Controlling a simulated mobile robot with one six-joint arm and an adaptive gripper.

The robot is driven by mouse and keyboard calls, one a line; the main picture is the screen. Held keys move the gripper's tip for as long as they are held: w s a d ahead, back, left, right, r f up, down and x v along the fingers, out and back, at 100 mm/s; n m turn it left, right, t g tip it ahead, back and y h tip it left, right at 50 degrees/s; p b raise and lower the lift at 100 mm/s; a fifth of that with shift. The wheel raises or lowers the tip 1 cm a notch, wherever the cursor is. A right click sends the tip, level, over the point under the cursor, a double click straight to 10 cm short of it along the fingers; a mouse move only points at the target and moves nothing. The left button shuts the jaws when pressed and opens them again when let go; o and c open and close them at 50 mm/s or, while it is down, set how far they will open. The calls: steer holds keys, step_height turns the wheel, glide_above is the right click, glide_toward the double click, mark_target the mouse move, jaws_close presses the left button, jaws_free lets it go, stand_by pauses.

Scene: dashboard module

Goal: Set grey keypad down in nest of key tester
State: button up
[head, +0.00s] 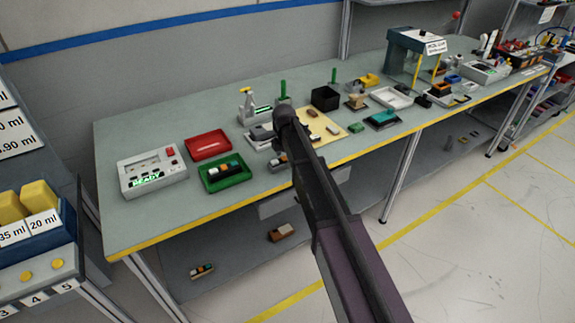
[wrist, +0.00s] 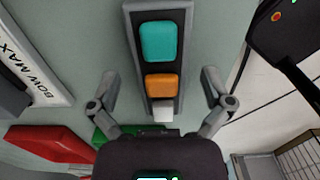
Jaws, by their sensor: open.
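The grey keypad (wrist: 184,50) lies between the fingers in the wrist view, with teal, orange and white keys in a row. My gripper (wrist: 160,76) is open, one finger on each side with a gap to the keypad. In the head view, what seems to be the keypad (head: 278,161) shows beside my arm, which hides part of it. A white device with a lit READY display (head: 152,172) stands at the left of the bench. I cannot tell for sure whether it is the key tester. No nest is clearly visible around the keypad.
A red tray (head: 208,144) and a green tray (head: 242,180) holding another keypad lie left of my arm. A small stand with a yellow top (head: 247,100) is behind. Several other parts crowd the bench (head: 125,220) to the right; its front left is clear.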

stand_by(0.4)
steer(key=c, duration=1.3)
steer(key=shift+r, duration=0.2)
step_height(320, 180, up, 3)
steer(key=p, duration=0.3)
steer(key=shift+f, duration=0.15)
steer(key=s+d, duration=0.1)
steer(key=s, duration=0.4)
steer(key=s+d+r+p, duration=0.1)
steer(key=s+d, duration=0.1)
steer(key=s, duration=0.3)
steer(key=s+d+r+p, duration=0.1)
steer(key=s, duration=0.4)
steer(key=shift+s+d, duration=0.2)
steer(key=shift+d, duration=0.05)
steer(key=shift+d, duration=0.1)
